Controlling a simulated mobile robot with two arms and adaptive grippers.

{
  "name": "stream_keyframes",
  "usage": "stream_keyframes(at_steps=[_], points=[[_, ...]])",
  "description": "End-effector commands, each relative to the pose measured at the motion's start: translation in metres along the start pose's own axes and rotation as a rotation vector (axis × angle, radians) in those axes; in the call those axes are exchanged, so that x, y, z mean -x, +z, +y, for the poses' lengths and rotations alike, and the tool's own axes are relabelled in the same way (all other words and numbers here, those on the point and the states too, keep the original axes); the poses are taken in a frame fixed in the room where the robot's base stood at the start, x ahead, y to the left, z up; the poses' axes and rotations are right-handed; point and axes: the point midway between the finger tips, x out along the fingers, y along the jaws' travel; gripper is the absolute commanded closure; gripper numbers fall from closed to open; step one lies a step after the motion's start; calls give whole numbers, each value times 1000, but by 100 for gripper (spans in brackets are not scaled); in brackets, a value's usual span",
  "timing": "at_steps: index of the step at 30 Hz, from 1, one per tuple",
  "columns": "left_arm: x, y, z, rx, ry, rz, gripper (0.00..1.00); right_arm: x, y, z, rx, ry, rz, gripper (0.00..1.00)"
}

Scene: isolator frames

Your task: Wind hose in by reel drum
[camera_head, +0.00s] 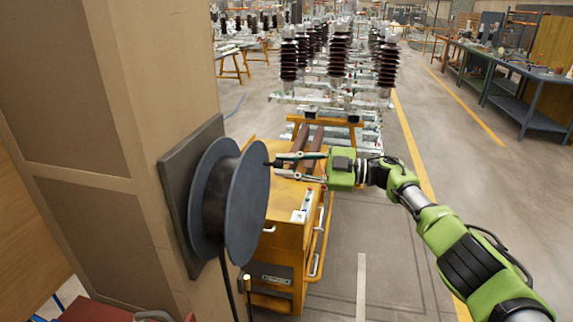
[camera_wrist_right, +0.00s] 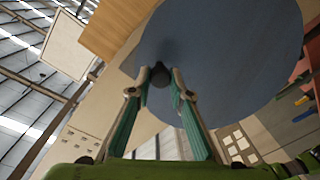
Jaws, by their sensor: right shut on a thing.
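The reel drum (camera_head: 257,205) is a blue-grey spool with round flanges and a dark core, mounted on a dark plate on the beige pillar. A dark hose (camera_head: 228,285) hangs from under the drum. My green right gripper (camera_head: 277,163) comes in from the right at the drum's outer face, near its upper edge. In the right wrist view my right gripper (camera_wrist_right: 160,78) is shut on a small dark handle (camera_wrist_right: 160,74) that stands out from the drum face (camera_wrist_right: 225,50). Most of the handle is hidden between the fingertips. My left gripper is out of view.
The beige pillar (camera_head: 150,130) stands close on the left. A yellow cabinet cart (camera_head: 285,235) stands just behind and right of the drum. Rows of brown insulators (camera_head: 338,55) stand farther back. Workbenches (camera_head: 510,75) line the right side. The floor at right is clear.

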Motion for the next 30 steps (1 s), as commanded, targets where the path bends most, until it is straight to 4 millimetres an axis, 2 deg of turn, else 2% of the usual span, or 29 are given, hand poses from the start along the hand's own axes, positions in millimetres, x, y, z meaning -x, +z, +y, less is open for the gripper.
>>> stream_keyframes(at_steps=[11, 12, 14, 25, 30], points=[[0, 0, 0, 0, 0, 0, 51, 1, 2, 0, -4, 2, -4, 100], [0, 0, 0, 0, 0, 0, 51, 1, 2, 0, -4, 2, -4, 76], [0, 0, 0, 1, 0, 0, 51, 1, 2, 0, -4, 2, -3, 64], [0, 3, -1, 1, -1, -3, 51, 3, 1, 0, -3, 1, -2, 64], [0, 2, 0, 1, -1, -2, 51, 25, 2, 0, -3, 3, -4, 64]])
